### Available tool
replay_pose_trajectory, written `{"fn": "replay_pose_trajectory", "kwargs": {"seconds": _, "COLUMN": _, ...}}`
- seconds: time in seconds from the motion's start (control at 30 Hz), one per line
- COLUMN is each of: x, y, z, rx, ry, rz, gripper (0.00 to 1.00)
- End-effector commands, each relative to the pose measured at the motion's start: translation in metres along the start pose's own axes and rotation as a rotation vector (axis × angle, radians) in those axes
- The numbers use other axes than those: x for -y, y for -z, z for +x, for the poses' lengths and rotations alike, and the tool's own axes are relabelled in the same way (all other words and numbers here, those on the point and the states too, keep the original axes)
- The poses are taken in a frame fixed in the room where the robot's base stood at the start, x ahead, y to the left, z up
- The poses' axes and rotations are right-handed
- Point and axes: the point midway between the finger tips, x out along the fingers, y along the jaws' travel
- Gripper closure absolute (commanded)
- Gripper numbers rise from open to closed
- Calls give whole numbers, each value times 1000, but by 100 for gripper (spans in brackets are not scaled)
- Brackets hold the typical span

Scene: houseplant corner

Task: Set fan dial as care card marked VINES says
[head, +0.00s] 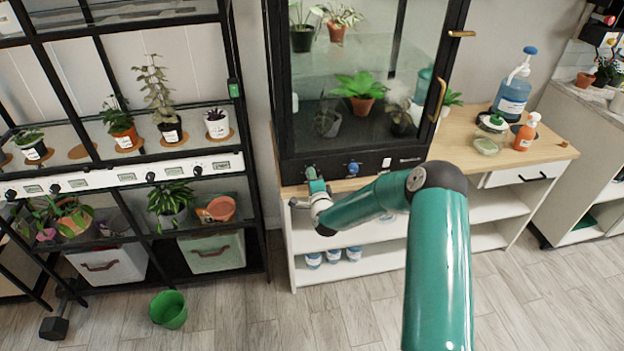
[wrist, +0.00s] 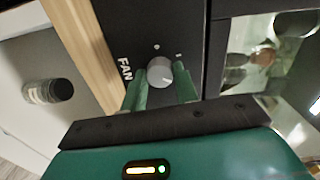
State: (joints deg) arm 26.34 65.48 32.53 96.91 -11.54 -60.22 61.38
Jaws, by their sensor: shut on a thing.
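The fan dial (wrist: 159,70) is a grey round knob on a black panel in the wrist view, beside the white word FAN. Small pale marks sit near its rim, but I cannot read its setting. My gripper (wrist: 162,88) has its two green fingers on either side of the dial, shut on it. In the head view my gripper (head: 313,178) is at the lower left front of the black glass cabinet (head: 375,150) and hides the dial. No card marked VINES can be read in either view.
A blue knob (head: 352,168) and a white switch (head: 386,162) sit right of my gripper on the cabinet's base. A black rack (head: 262,150) with potted plants, labels and knobs stands left. Bottles stand on the wooden top (head: 465,150). A green bucket (head: 168,310) is on the floor.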

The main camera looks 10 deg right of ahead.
Motion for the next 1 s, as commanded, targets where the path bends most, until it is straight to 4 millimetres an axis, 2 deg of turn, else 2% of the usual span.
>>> {"fn": "replay_pose_trajectory", "kwargs": {"seconds": 0.4, "x": 0, "y": 0, "z": 0, "rx": 0, "ry": 1, "rz": 8, "gripper": 93}}
{"fn": "replay_pose_trajectory", "kwargs": {"seconds": 0.43, "x": 0, "y": 0, "z": 0, "rx": 0, "ry": 1, "rz": 8, "gripper": 66}}
{"fn": "replay_pose_trajectory", "kwargs": {"seconds": 0.53, "x": 0, "y": 0, "z": 0, "rx": 0, "ry": 1, "rz": 7, "gripper": 49}}
{"fn": "replay_pose_trajectory", "kwargs": {"seconds": 0.87, "x": 0, "y": 0, "z": -2, "rx": 0, "ry": 0, "rz": 7, "gripper": 49}}
{"fn": "replay_pose_trajectory", "kwargs": {"seconds": 1.0, "x": 0, "y": 1, "z": -16, "rx": 0, "ry": -1, "rz": 7, "gripper": 49}}
